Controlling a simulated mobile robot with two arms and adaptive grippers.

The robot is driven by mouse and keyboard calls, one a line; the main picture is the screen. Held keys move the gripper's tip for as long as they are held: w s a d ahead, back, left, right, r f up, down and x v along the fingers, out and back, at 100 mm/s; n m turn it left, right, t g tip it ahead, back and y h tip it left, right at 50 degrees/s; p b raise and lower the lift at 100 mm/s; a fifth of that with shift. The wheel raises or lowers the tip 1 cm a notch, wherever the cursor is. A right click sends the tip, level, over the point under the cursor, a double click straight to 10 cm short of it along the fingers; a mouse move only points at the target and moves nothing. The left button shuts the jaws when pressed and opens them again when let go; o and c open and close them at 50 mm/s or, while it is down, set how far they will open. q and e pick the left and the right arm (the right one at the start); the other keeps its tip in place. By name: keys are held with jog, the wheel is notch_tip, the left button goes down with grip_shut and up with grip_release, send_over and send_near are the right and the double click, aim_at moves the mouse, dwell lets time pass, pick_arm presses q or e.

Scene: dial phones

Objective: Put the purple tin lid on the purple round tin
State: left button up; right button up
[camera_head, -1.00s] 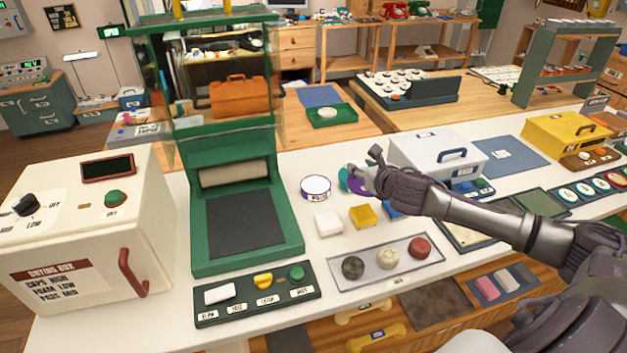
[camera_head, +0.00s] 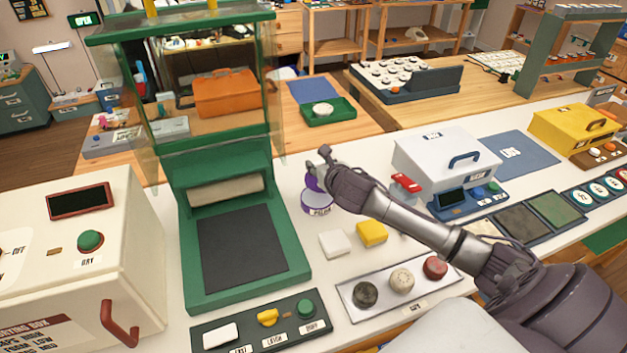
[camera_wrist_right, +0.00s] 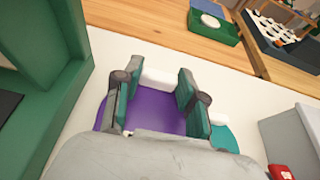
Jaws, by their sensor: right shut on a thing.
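The purple round tin (camera_head: 317,207) is white-sided with a label and stands on the white counter, right of the green press. My right gripper (camera_head: 321,158) is over the tin, shut on the purple tin lid (camera_head: 312,183). The lid is at the tin's top and covers part of its opening; I cannot tell whether they touch. In the right wrist view the purple lid (camera_wrist_right: 155,108) lies below the gripper (camera_wrist_right: 157,85), with a white grip part between the fingers. The fingers and hand hide part of lid and tin. My left gripper is out of view.
A teal lid (camera_wrist_right: 226,139) lies right of the gripper in the wrist view. The green press (camera_head: 188,270) stands close on the left. A white block (camera_head: 333,244) and yellow block (camera_head: 372,232) are in front. A white box (camera_head: 440,160) with a red item stands right.

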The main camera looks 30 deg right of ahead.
aim_at(314, 181)
jog(key=shift+a+f, duration=0.9)
jog(key=shift+a, duration=0.05)
notch_tip(314, 181, down, 2)
jog(key=shift+f, duration=0.25)
jog(key=shift+w+f, duration=0.1)
jog(key=shift+f, duration=0.3)
jog(key=o, duration=1.1)
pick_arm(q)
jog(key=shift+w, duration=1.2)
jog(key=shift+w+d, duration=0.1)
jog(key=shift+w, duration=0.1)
pick_arm(e)
jog(key=v, duration=1.2)
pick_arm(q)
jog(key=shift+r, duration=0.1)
